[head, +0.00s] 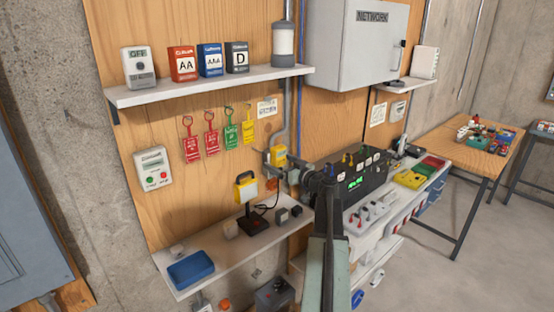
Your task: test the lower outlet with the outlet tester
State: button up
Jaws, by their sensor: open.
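My gripper (288,176) is at the end of my dark arm, close to the wooden panel above the lower shelf. It is open, but its jaws are small and partly merge with the things behind. A small yellow block (278,155) sits on the panel just above and left of the jaws. It may be the outlet tester, but I cannot tell whether it is plugged in or touches the jaws. A small orange thing (271,185) shows below it by the panel. I cannot make out the lower outlet; my gripper may hide it.
The lower shelf (205,268) holds a blue tray (190,269), a yellow-headed lamp (246,187) and small blocks. Coloured tags (210,132) hang above. A black unit with a green display (355,182) stands right of my gripper. The grey network cabinet (355,45) juts out above.

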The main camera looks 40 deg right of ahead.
aim_at(281, 163)
jog(key=shift+c, duration=0.3)
dwell(0.5)
grip_shut()
jog(key=shift+s, duration=0.15)
jog(key=shift+s+a, duration=0.2)
jog(key=shift+s, duration=2.7)
